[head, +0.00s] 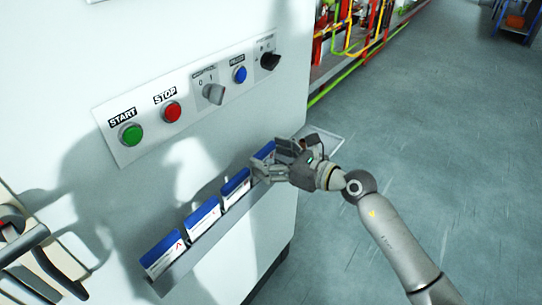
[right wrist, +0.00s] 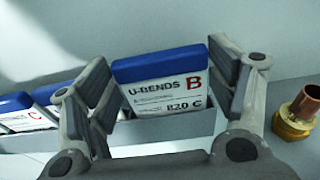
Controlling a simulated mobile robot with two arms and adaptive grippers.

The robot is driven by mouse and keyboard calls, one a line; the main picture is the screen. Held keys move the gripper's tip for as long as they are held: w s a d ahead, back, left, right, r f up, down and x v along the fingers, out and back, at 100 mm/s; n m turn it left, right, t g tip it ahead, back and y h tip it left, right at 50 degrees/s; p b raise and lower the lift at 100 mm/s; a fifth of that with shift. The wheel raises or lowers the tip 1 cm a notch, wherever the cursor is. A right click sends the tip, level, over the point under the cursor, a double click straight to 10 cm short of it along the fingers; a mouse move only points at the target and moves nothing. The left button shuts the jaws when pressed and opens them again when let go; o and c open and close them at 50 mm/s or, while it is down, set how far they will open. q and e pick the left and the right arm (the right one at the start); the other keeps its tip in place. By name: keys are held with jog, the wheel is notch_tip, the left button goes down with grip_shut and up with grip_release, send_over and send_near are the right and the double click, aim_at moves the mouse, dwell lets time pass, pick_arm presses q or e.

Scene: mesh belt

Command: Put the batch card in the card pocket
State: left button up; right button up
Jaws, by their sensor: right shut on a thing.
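My right gripper (head: 268,164) is at the right end of a row of cards on the machine's white side. The card pocket (head: 212,237) is a long grey trough holding several similar cards. The card's lower edge meets the trough's lip; I cannot tell how deep it sits. My left gripper does not show.
Above the trough is a panel (head: 143,152) with START and STOP buttons, a blue button and rotary switches. Right of my gripper is a small tray (head: 328,142). A copper fitting with a brass nut (right wrist: 294,123) is close by the right finger. Dark handles (head: 55,270) are at left.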

jog(key=shift+f+b, duration=0.4)
jog(key=shift+f, duration=0.2)
jog(key=o, duration=1)
jog(key=shift+r, duration=0.1)
jog(key=shift+o, duration=0.2)
jog(key=shift+d, duration=0.1)
jog(key=v, duration=1.2)
